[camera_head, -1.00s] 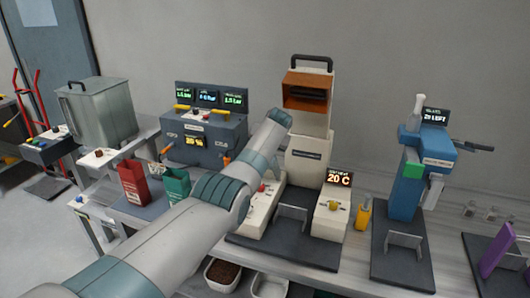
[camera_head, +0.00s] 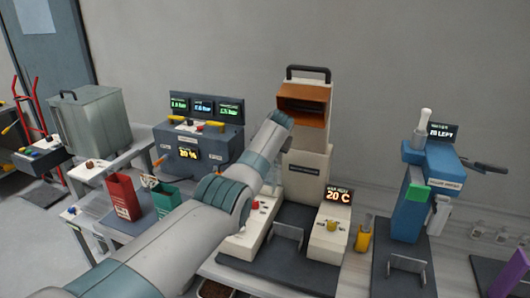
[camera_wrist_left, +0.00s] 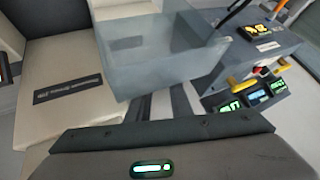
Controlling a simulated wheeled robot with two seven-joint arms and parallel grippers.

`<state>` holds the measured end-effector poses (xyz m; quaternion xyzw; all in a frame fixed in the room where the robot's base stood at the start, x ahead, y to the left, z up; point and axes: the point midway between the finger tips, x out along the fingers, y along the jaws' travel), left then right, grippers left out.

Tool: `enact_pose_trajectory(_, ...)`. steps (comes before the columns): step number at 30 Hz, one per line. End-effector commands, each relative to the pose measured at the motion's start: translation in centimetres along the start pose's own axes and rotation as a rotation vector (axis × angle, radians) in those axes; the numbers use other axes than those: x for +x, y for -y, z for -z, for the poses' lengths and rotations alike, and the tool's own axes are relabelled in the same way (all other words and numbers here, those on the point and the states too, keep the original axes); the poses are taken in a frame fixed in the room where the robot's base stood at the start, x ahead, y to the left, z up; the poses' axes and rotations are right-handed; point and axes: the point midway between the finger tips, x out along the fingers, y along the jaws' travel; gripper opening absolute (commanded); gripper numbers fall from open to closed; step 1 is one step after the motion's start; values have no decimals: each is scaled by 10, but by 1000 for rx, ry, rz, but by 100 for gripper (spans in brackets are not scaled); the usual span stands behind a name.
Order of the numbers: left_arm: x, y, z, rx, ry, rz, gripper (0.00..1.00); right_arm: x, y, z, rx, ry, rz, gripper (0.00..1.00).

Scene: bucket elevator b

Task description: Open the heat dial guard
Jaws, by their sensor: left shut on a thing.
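The cream sealing machine (camera_head: 305,165) stands mid-view with an orange-fronted head and an orange 20 C heat display (camera_head: 338,195). A yellow knob (camera_head: 331,226) sits on the box below that display. My left arm reaches to the machine's left side and hides its own fingers in the head view. The dial under the cover is not clear. My right gripper is out of view.
A blue-grey control unit (camera_head: 190,150) with three screens stands left of the machine. A blue machine (camera_head: 412,215) and a yellow bottle (camera_head: 363,235) stand to the right. A grey bin (camera_head: 92,120) is farther left.

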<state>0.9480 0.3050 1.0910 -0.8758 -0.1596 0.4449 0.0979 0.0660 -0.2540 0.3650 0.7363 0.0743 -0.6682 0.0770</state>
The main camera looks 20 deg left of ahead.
Motion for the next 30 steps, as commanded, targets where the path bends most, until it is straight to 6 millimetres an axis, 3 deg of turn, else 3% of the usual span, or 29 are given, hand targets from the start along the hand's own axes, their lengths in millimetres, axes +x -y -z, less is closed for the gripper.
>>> enact_pose_trajectory(1, 5, -4, -7, 4, 10, -5, 0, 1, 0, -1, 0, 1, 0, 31)
enact_pose_trajectory(11, 7, -6, -11, 5, 17, -7, 0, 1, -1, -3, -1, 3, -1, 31)
enact_pose_trajectory(12, 7, -6, -11, 5, 17, -7, 29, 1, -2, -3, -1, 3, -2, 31)
enact_pose_trajectory(14, 7, -6, -10, 5, 16, -6, 37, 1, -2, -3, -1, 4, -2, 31)
enact_pose_trajectory(30, -1, -4, -5, 2, 9, -3, 37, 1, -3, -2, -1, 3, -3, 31)
